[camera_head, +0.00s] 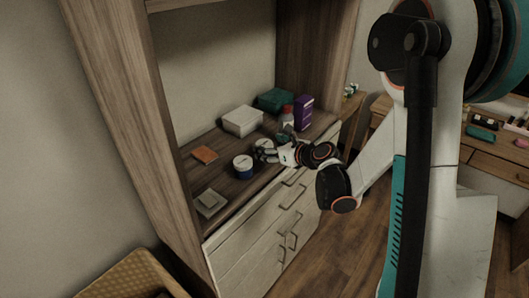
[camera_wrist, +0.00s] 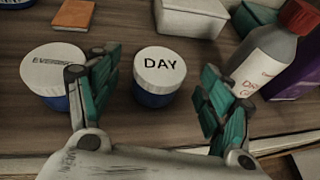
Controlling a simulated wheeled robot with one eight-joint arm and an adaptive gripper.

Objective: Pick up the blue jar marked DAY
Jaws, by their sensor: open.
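The blue jar marked DAY (camera_wrist: 155,99) stands upright with a white lid in the wrist view, centred between my spread fingers. In the head view its white lid (camera_head: 263,143) shows just beyond my gripper (camera_head: 269,153), which partly hides the jar. In the wrist view my gripper (camera_wrist: 161,72) is open and empty, one finger on each side of the jar, with gaps on both sides. A second blue jar with a white lid (camera_wrist: 48,66) stands to the left, close to my left finger; its lettering is too small to read surely. It also shows in the head view (camera_head: 243,173).
A grey bottle with a red cap (camera_wrist: 268,55) stands close to my right finger, beside a purple box (camera_head: 304,113). A white box (camera_head: 242,121) and a teal box (camera_head: 275,98) stand behind. An orange box (camera_head: 205,155) and a pale box (camera_head: 209,202) lie left.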

